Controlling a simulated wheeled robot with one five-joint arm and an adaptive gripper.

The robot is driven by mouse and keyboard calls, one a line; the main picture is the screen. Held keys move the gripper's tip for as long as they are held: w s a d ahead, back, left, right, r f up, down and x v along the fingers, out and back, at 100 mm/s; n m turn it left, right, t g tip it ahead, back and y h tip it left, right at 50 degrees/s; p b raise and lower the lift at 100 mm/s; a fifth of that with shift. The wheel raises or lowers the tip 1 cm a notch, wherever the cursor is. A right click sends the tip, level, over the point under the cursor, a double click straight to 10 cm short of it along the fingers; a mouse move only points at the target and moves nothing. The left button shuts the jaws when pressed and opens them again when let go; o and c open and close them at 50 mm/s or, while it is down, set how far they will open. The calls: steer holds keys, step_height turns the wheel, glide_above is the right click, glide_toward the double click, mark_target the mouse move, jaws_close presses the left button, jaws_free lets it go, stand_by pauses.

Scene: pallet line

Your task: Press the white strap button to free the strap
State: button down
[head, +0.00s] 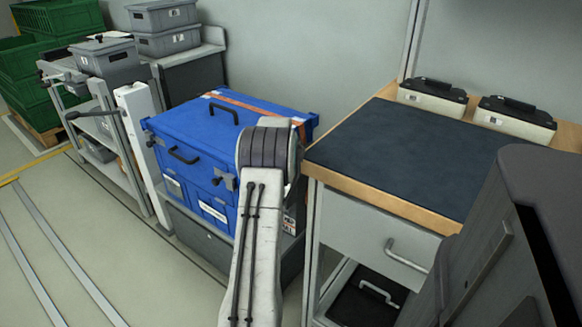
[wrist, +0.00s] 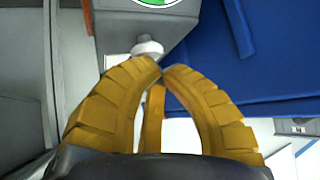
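In the wrist view a round white button (wrist: 148,48) sticks out from a grey housing (wrist: 128,32). My gripper (wrist: 161,69) has its yellow fingertips together, with nothing seen between them, just below the button in the picture. Whether they touch it I cannot tell. An orange strap (head: 258,106) runs across the lid of the blue case (head: 190,122) in the head view; its near right end is hidden by my arm. The button and my gripper are hidden behind my arm in the head view. The blue case also shows in the wrist view (wrist: 215,60).
A workbench with a dark mat (head: 410,150) stands right of the case, with two black-lidded boxes (head: 432,95) (head: 515,117) at its back. A cart with grey bins (head: 108,58) and a white post (head: 143,150) stand left. The floor at left is clear.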

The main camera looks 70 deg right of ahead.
steer(key=shift+f+b, duration=0.3)
steer(key=shift+f, duration=0.2)
steer(key=shift+r, duration=0.15)
stand_by(0.4)
steer(key=shift+r+p, duration=0.7)
steer(key=shift+r, duration=0.35)
steer(key=shift+r+p, duration=1.6)
steer(key=shift+r, duration=0.9)
